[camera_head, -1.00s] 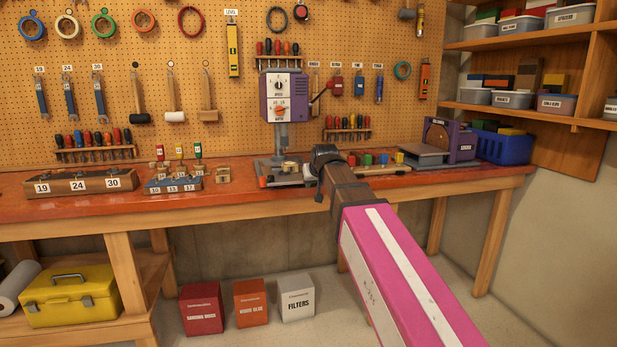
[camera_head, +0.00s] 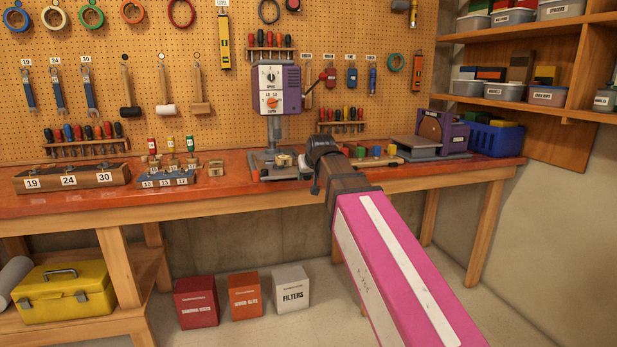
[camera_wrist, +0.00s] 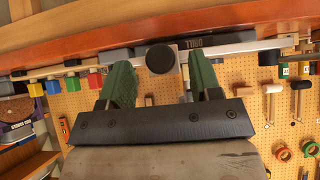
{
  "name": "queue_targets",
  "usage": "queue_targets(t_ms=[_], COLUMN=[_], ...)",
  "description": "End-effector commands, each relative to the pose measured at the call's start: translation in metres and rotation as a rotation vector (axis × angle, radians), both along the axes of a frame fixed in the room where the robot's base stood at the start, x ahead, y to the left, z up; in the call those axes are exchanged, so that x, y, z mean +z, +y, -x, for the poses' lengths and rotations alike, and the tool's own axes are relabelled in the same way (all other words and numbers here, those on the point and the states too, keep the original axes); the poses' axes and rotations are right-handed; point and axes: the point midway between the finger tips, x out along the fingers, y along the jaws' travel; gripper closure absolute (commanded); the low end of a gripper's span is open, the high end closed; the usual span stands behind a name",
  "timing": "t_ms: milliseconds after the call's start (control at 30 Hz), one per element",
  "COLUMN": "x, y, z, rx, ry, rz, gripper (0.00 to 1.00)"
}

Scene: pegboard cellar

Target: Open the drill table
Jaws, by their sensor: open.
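The drill press (camera_head: 278,88), purple with a white dial face, stands on the bench at the back. Its low grey base (camera_head: 268,172) carries a small wooden block, and my arm is just right of it. In the head view, my gripper's fingertips are hidden by my dark wrist.
Coloured blocks (camera_head: 376,151) and a purple sander (camera_head: 445,137) stand to the right on the bench. A numbered wrench rack (camera_head: 71,179) and a small labelled tray (camera_head: 166,180) are left. The bench's front edge (camera_head: 230,199) lies below the drill press.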

Motion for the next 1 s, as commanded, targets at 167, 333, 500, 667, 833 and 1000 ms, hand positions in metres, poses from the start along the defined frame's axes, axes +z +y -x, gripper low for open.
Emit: queue_targets(t_ms=[167, 333, 500, 667, 833, 1000], x=[0.022, 0.041, 0.055, 0.063, 0.065, 0.065], y=[-0.007, -0.012, -0.016, -0.018, -0.019, -0.019], z=[0.023, 0.042, 0.056, 0.062, 0.064, 0.064], rx=[0.0, 0.0, 0.0, 0.0, 0.0, 0.0], ry=[-0.002, -0.001, 0.0, 0.001, 0.002, 0.002], rz=[-0.001, 0.0, 0.0, 0.0, 0.001, 0.001], gripper=[0.42, 0.42, 0.42, 0.42, 0.42, 0.42])
